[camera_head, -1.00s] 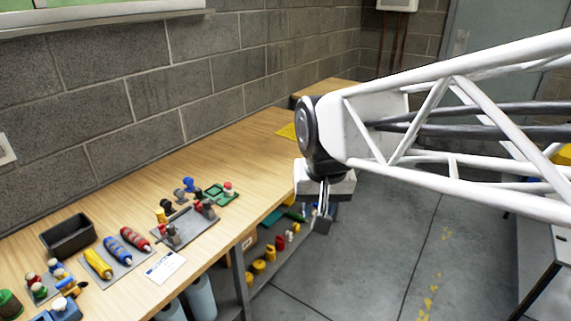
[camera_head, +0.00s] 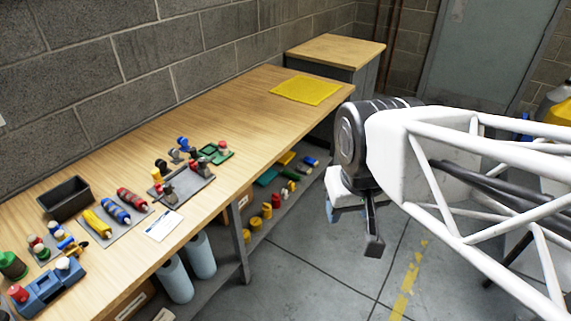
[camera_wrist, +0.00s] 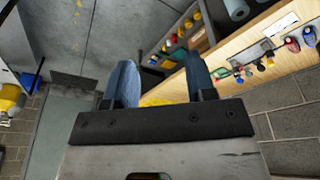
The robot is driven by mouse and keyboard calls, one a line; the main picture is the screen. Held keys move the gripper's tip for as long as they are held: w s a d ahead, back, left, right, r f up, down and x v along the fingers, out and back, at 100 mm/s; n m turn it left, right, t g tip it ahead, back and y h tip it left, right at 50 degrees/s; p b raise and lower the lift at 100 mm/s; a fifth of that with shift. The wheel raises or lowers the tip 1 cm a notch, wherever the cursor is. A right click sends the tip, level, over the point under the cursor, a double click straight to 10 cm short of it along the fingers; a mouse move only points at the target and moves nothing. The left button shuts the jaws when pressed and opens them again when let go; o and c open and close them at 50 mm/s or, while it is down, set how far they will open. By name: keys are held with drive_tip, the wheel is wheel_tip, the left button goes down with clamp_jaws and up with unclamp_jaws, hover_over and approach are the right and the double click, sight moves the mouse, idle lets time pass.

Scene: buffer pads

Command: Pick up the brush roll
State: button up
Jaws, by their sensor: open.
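No thing is labelled as the brush roll. Three roll-shaped pieces lie side by side on a grey plate (camera_head: 117,232) on the bench at the left: a yellow one (camera_head: 97,223), a blue one (camera_head: 116,211) and a red one (camera_head: 132,200). I cannot tell which is meant. My gripper (camera_head: 356,226) hangs to the right of the bench, over the floor and far from the rolls. The wrist view shows its two blue-grey fingers (camera_wrist: 160,86) apart with nothing between them. Coloured pieces, perhaps the rolls, show small at the upper right there.
The wooden bench (camera_head: 225,128) runs along a block wall. A dark bin (camera_head: 66,199), a fixture tray (camera_head: 185,187) and a white card (camera_head: 163,225) are near the rolls. A yellow mat (camera_head: 306,90) lies at the far end. The bench middle is clear.

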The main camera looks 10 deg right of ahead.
drive_tip(key=shift+o, duration=1.2)
drive_tip(key=shift+w, duration=0.1)
